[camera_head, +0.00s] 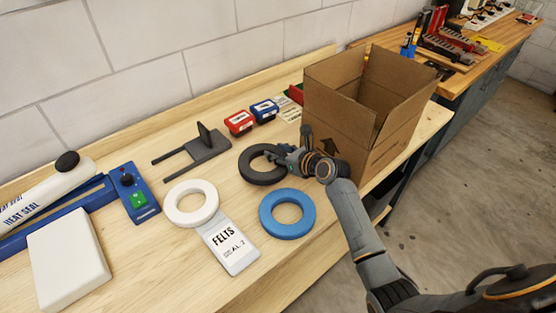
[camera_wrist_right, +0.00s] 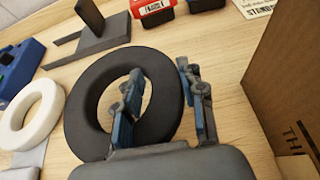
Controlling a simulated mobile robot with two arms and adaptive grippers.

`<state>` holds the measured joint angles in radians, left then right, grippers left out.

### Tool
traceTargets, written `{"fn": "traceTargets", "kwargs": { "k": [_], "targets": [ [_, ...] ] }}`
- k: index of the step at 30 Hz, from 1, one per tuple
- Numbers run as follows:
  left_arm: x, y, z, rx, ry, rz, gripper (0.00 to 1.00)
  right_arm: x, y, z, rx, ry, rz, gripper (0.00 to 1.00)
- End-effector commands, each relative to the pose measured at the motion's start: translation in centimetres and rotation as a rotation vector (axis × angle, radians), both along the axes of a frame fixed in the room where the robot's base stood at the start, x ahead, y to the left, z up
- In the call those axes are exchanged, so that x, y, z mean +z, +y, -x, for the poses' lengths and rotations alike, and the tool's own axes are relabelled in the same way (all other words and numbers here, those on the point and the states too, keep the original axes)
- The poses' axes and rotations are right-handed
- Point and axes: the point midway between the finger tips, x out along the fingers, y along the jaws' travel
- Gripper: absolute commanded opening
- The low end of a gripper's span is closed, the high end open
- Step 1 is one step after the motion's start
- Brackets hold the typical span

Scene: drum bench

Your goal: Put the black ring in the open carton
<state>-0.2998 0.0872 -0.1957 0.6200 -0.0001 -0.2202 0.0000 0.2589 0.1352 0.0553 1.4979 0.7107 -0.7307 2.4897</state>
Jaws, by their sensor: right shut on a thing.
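The black ring (camera_head: 247,168) is on the wooden bench, left of the carton; it fills the middle of the right wrist view (camera_wrist_right: 85,110). My right gripper (camera_head: 285,155) is shut on the ring's right side, one finger inside the hole and one outside, as the right wrist view (camera_wrist_right: 165,105) shows. I cannot tell whether the ring is lifted off the bench. The open carton (camera_head: 345,110), brown cardboard with its flaps up, stands just right of the gripper. Its inner floor is hidden. My left gripper is not in view.
A white ring (camera_head: 175,208) and a blue ring (camera_head: 287,232) lie nearby, with a FELTS label card (camera_head: 230,245) between them. A dark grey stand (camera_head: 195,150), red box (camera_head: 239,123) and blue box (camera_head: 264,111) lie behind. A heat sealer (camera_head: 45,200) is at left.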

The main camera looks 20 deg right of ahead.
Motion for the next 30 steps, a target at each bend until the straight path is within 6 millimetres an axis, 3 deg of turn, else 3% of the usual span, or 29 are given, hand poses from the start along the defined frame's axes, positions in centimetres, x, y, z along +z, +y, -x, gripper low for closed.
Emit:
{"fn": "traceTargets", "kwargs": {
  "k": [6,17,18,21,30],
  "targets": [
    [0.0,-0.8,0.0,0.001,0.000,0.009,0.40,-3.0,-0.1,-0.1,0.000,0.003,0.002,0.27],
    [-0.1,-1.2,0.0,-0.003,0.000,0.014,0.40,-3.4,0.0,-0.1,-0.001,0.002,0.001,0.27],
    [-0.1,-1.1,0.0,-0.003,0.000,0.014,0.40,-3.5,0.0,-0.1,0.000,0.002,0.001,0.41],
    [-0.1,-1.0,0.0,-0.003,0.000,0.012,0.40,-3.5,0.0,-0.1,0.000,0.002,0.002,0.62],
    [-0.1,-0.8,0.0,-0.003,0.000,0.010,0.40,-3.4,0.0,-0.1,0.000,0.002,0.002,0.63]
  ]
}}
